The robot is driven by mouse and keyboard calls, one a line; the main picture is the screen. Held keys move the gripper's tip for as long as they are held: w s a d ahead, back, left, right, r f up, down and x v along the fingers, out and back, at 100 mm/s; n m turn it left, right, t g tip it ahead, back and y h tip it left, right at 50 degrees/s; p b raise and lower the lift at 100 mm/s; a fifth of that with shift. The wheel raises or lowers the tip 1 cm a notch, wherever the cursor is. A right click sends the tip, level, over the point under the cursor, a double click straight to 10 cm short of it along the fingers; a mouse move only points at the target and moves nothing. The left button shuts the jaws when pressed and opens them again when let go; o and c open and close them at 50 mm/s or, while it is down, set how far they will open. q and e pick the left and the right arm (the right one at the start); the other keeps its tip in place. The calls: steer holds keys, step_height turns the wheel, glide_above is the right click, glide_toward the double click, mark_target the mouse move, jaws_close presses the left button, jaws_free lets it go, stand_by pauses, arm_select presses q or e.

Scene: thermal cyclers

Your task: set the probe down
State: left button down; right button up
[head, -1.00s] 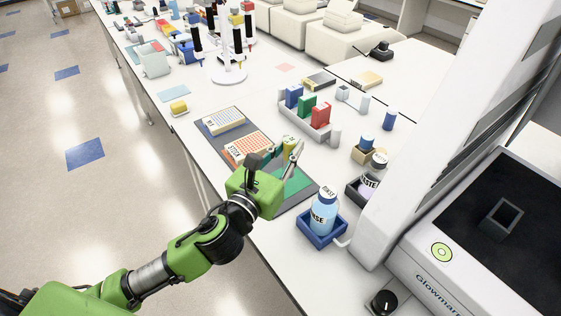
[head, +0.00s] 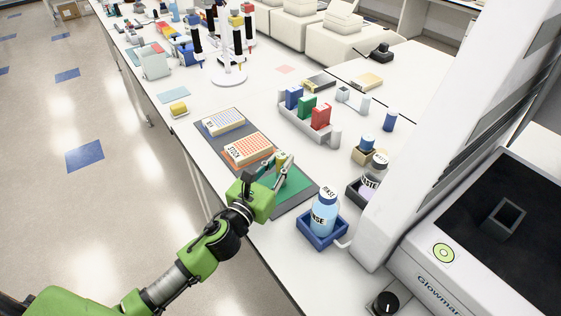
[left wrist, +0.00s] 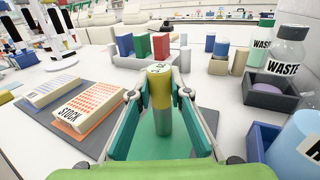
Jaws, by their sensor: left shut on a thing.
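The probe (left wrist: 161,100) is an upright cylinder with a yellow cap and a grey-green body. My left gripper (head: 283,168) is shut on it, with the two fingers on either side in the left wrist view. In the head view the probe's yellow top (head: 281,159) shows between the fingers, and the rest is mostly hidden. It stands over the green pad (head: 297,188) at the near end of the dark mat. I cannot tell whether its bottom touches the pad. My right gripper is not in view.
The orange STOCK rack (head: 248,150) and another tip rack (head: 223,121) lie on the mat just beyond. A RINSE bottle (head: 324,216) in a blue holder stands to the right, near the WASTE bottle (head: 371,180). A holder with coloured boxes (head: 307,108) is behind.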

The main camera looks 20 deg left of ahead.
arm_select(q)
steer(key=shift+f, duration=0.1)
steer(key=c, duration=1.9)
jaws_free()
steer(key=shift+s, duration=0.1)
steer(key=b+v, duration=0.3)
steer(key=v, duration=0.7)
steer(key=shift+s+a, duration=0.1)
steer(key=shift+v, duration=0.8)
